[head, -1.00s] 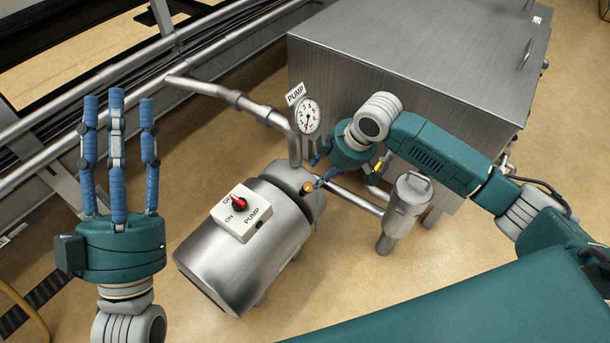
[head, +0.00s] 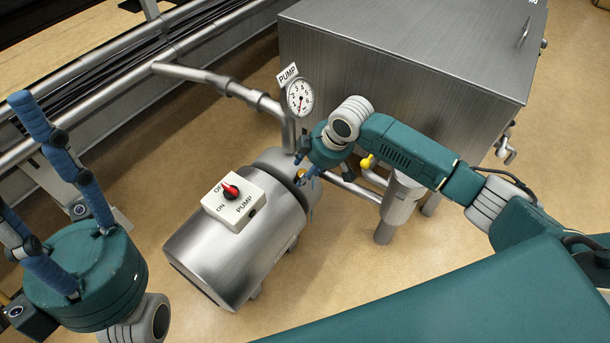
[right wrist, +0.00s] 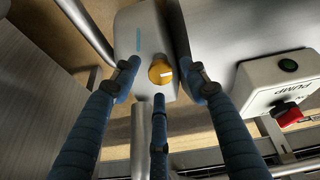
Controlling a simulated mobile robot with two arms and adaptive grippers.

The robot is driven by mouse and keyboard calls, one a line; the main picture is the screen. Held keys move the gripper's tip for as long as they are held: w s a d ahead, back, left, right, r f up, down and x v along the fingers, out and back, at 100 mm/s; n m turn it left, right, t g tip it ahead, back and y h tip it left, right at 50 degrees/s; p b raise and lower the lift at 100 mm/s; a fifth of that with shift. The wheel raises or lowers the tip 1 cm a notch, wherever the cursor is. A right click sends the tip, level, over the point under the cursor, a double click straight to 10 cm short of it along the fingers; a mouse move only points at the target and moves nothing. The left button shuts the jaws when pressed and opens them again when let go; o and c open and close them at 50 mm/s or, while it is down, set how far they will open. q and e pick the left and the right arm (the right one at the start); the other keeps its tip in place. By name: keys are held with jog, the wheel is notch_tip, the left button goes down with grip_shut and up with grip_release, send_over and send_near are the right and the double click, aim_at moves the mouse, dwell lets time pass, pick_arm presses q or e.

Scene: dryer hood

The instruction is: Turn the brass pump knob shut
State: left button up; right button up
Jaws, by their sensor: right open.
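The brass pump knob (head: 300,174) sits on the end of the steel pump (head: 232,255). In the head view it is partly hidden by my right fingers. In the right wrist view the knob (right wrist: 160,72) shows round and golden with a pale mark. My right gripper (head: 308,170) is open, with its fingers spread around the knob. In the right wrist view two fingers stand to either side of the knob and one points at it from below (right wrist: 160,85); I cannot tell whether any touches. My left gripper (head: 40,175) is open and empty at the far left.
A white switch box (head: 236,201) with a red knob sits on the pump. A dial gauge (head: 300,97) and pipe stand behind the right gripper. A large steel cabinet (head: 400,60) is behind my right arm. A yellow handle (head: 368,161) is near that arm.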

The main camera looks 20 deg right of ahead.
jog(key=shift+w+a+f, duration=0.2)
jog(key=shift+f, duration=0.45)
grip_shut()
